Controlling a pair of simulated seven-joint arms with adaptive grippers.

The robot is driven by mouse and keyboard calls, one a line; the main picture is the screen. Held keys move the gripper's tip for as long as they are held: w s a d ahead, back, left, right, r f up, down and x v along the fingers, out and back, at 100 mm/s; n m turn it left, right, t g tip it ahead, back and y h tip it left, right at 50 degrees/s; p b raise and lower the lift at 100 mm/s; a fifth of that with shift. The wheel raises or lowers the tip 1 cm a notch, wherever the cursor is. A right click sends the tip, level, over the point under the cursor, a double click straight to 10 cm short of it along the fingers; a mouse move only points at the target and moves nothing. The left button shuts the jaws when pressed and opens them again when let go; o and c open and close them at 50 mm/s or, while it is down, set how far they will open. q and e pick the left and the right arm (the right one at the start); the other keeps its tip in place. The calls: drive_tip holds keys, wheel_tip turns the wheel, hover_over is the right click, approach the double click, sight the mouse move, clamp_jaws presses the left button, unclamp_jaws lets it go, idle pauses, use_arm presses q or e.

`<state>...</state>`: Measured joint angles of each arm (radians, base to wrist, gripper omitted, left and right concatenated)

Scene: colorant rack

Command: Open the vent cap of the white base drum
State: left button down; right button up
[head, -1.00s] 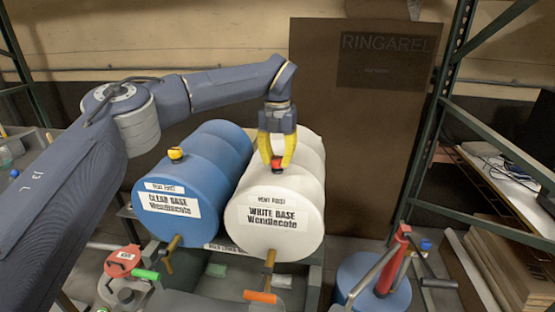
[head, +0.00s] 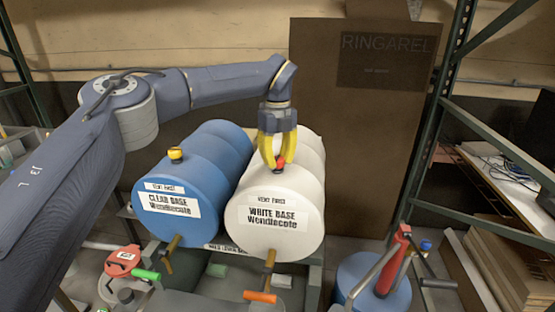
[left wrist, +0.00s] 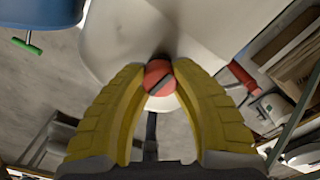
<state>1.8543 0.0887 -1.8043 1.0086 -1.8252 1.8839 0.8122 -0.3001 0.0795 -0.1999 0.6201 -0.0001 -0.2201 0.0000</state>
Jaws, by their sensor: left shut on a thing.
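The white base drum (head: 305,182) lies on its side in a rack, its labelled end facing me. Its red vent cap (head: 280,164) sits on top near the front end. My left gripper (head: 278,160) reaches down from above, its yellow fingers shut on the red cap. In the left wrist view the cap (left wrist: 158,78) shows between the two fingertips, with a dark slot or bar across it. The white drum (left wrist: 130,40) lies behind it. I cannot tell whether the cap is loose from the drum. My right gripper is not in view.
A blue clear base drum (head: 212,165) with a yellow cap (head: 176,154) lies close on the left. Taps with an orange handle (head: 259,297) and green handle (head: 146,274) are below. A blue drum with a red pump (head: 388,268) stands at right, beside a green shelf frame (head: 432,120).

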sight(278, 158)
use_arm(q)
drive_tip(key=shift+n, duration=0.5)
drive_tip(key=c, duration=0.9)
unclamp_jaws()
wheel_tip(278, 158, up, 12)
idle(0.4)
